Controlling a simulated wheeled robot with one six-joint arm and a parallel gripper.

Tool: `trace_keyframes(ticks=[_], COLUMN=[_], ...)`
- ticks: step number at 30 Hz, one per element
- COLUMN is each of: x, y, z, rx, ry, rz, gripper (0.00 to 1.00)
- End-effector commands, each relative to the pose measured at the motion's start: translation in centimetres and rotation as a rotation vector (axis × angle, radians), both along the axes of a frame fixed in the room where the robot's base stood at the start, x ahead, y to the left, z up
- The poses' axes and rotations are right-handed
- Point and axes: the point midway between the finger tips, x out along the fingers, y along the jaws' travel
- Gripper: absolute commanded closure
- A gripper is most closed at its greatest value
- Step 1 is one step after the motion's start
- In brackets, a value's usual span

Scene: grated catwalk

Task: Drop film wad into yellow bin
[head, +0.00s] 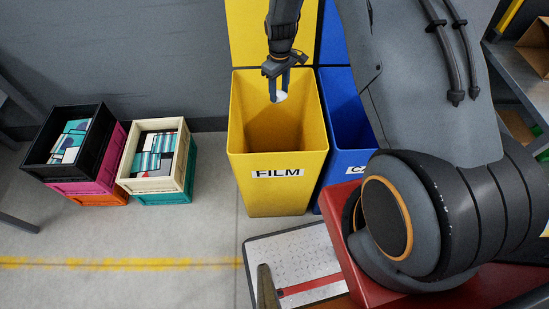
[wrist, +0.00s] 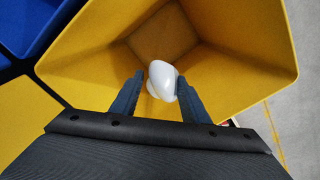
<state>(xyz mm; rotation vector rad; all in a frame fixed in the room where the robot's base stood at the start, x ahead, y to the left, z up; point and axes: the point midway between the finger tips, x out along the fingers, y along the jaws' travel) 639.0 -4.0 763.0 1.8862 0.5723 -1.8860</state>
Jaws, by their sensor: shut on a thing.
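The film wad (wrist: 162,80) is a small white, rounded lump between the fingertips of my gripper (wrist: 158,98) in the wrist view. My gripper is shut on it. In the head view my gripper (head: 279,92) points down over the open mouth of the yellow bin (head: 277,190), which is labelled FILM. The wad also shows in the head view (head: 280,97) at the fingertips, within the outline of the bin's opening. In the wrist view the bin's yellow inner walls (wrist: 235,70) surround the wad, and the bin's floor lies below it.
A blue bin (head: 343,120) stands right beside the yellow bin, partly hidden by my arm. Stacked crates, black-topped (head: 40,150) and cream-topped (head: 157,184), stand to the left. A shelf (head: 525,75) is at right.

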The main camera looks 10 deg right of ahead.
Motion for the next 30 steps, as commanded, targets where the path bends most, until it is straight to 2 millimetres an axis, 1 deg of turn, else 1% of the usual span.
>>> trace_keyframes(ticks=[1,6,10,16,17,18,20,21,30], x=[0.0,0.0,0.0,0.0,0.0,0.0,0.0,0.0,0.0], y=[0.0,0.1,0.1,0.1,0.1,0.1,0.1,0.1,0.0], z=[-0.9,-2.5,-2.9,-2.8,-2.8,-2.8,-2.8,-2.8,-2.7], rx=[0.000,0.000,0.000,0.000,0.000,0.000,0.000,0.000,0.001], ry=[0.001,0.000,0.000,0.000,0.000,0.000,0.000,0.000,-0.001], rz=[0.000,0.000,0.000,0.000,0.000,0.000,0.000,0.000,0.000], gripper=[0.79,0.79,0.79,0.79,0.57,0.50,0.40,0.37,0.37])
